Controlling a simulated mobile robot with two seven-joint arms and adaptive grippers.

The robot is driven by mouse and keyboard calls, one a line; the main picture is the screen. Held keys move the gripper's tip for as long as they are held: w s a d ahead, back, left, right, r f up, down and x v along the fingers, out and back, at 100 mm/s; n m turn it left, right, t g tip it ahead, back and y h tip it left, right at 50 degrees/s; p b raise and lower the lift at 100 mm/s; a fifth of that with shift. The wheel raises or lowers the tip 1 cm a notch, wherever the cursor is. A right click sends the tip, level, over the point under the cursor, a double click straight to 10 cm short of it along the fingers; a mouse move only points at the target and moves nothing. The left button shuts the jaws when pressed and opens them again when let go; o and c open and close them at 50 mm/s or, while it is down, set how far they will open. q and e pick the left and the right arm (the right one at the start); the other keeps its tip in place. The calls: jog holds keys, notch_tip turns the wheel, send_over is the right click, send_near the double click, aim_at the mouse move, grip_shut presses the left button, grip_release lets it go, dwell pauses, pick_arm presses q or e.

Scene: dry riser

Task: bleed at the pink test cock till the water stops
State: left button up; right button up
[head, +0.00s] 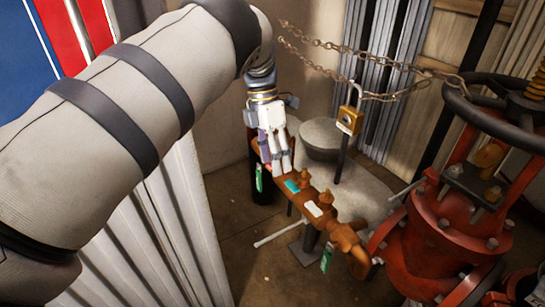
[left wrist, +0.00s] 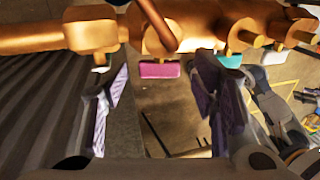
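My left gripper (head: 279,166) reaches down over the far end of a rusty orange-brown pipe assembly (head: 336,228). In the left wrist view my left gripper (left wrist: 163,92) is open, its purple-padded fingers wide apart with nothing held between them. A pink tag (left wrist: 160,70) hangs under the copper-coloured pipe (left wrist: 205,22) just beyond the gap between the fingers; the small cock above it is only partly clear. In the head view the pink tag is hidden. No running water can be made out.
A teal tag (head: 292,186) and a white tag (head: 313,209) sit along the pipe; a green tag (head: 327,258) hangs at its near end. A red valve (head: 435,240) with a dark handwheel stands right. A chain holds a brass padlock (head: 350,119). Corrugated metal borders the left.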

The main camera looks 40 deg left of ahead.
pick_arm(q)
jog(key=v, duration=0.7)
jog(key=shift+r, duration=0.3)
